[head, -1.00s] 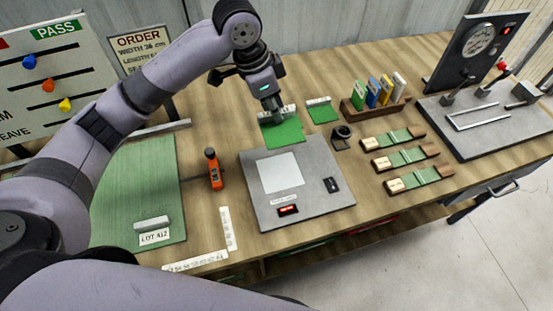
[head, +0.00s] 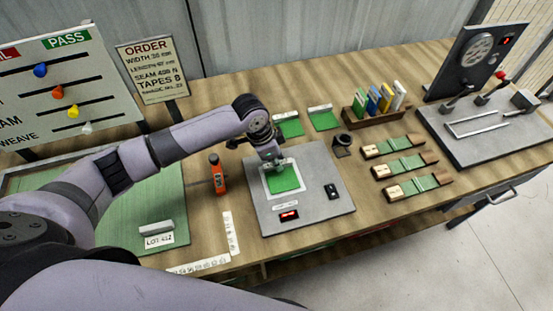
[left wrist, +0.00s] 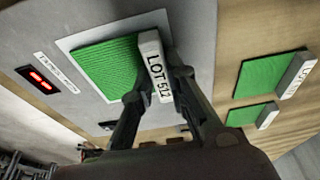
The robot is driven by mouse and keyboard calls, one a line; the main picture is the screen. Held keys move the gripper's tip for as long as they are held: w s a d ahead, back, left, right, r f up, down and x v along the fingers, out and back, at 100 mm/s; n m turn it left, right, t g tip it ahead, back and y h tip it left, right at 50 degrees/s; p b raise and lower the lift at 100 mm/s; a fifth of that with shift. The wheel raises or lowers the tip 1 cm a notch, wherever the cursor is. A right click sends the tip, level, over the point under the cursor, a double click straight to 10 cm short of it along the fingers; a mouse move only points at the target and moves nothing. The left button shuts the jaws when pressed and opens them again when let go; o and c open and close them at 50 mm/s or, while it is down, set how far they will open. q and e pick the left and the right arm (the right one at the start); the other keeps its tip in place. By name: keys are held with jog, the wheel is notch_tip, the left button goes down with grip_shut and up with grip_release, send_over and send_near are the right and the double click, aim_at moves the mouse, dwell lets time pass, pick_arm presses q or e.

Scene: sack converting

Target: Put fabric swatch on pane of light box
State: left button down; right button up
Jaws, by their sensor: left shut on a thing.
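The green fabric swatch (head: 284,180) lies over the pale pane (head: 288,197) of the grey light box (head: 318,208). A white border of the pane shows around it. My left gripper (head: 277,163) is shut on the swatch's white tag at its far edge. In the left wrist view, the fingers (left wrist: 158,88) clamp this tag, which reads LOT 512, and the green cloth (left wrist: 105,62) extends left over the pane. I cannot tell whether the cloth touches the pane. My right gripper is not in view.
Two other tagged green swatches (head: 289,125) (head: 323,118) lie behind the light box. An orange tool (head: 217,174) stands to its left, and a dark round item (head: 342,142) sits at its right back corner. Several wooden-ended strips (head: 405,162) lie to the right.

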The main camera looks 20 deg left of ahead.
pick_arm(q)
jog(key=shift+f, duration=0.15)
jog(key=c, duration=1.6)
grip_release()
jog(key=b+v, duration=0.1)
jog(key=v, duration=1.1)
